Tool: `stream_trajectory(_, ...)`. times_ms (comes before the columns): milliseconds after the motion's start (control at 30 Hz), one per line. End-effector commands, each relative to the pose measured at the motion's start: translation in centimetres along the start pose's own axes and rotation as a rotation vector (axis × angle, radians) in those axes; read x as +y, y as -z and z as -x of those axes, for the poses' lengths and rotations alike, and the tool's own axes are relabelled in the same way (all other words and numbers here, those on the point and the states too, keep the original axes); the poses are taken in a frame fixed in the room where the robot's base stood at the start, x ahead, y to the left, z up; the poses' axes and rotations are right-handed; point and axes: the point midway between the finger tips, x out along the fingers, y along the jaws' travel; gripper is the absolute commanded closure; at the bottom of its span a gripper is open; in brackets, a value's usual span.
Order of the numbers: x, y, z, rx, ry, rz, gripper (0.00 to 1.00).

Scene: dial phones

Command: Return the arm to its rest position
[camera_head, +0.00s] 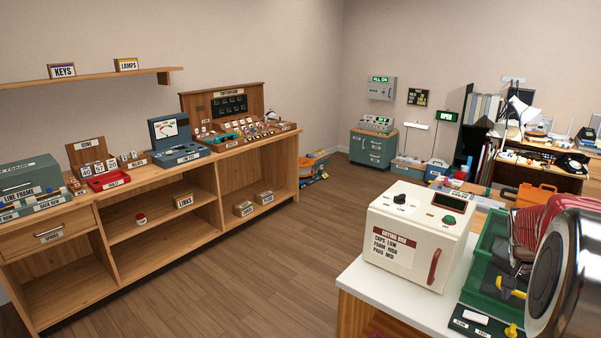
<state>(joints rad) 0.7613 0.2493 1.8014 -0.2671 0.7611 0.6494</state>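My gripper's fingers do not show in the head view, so I cannot see whether they are open or hold anything. A large, shiny metal round part with a dark ring fills the lower right corner, very near the camera. It may be part of my arm, but I cannot tell for sure. It hides what lies behind it at the right edge.
A cream box (413,241) with a red handle stands on a white-topped counter (387,308) at front right, beside a green tray (481,293). A long wooden shelf unit (163,241) runs along the left wall. The wooden floor (263,265) between them is clear.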

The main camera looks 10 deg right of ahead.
Motion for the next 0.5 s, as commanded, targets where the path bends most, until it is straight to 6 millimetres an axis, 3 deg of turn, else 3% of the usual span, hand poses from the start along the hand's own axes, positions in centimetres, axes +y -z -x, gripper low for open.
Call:
stream_trajectory(167, 0.1, -0.5, -0.1, -0.015, -0.003, 0.066, 0.61)
stream_trajectory(300, 0.9, -3.4, -1.1, -0.079, -0.012, 0.152, 0.61)
stream_trajectory(500, 0.8, -7.8, 0.8, -0.126, 0.012, 0.276, 0.61)
